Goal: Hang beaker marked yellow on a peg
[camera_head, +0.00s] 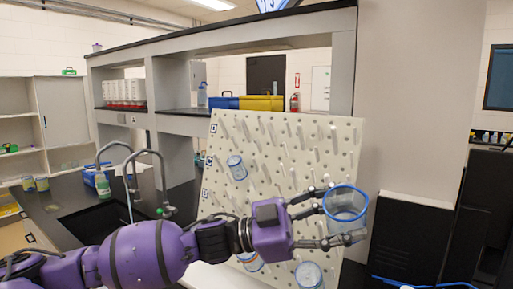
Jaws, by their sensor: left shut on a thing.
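My left gripper (335,217) comes in from the left and is shut on a clear beaker (346,208) with a blue rim. One finger is at the beaker's upper left and one at its lower side. The held beaker is in front of the right part of a pale pegboard (225,135) with rows of pegs; I cannot tell the gap between them. No yellow mark shows clearly on this beaker. My right gripper is not in view.
Other beakers are on the board: one at upper left (236,168), one at lower right (309,275), and one (250,262) partly hidden by my arm. A sink with taps (135,160) is left. Yellowish containers (42,184) stand on the far-left counter. A dark cabinet (415,240) is right.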

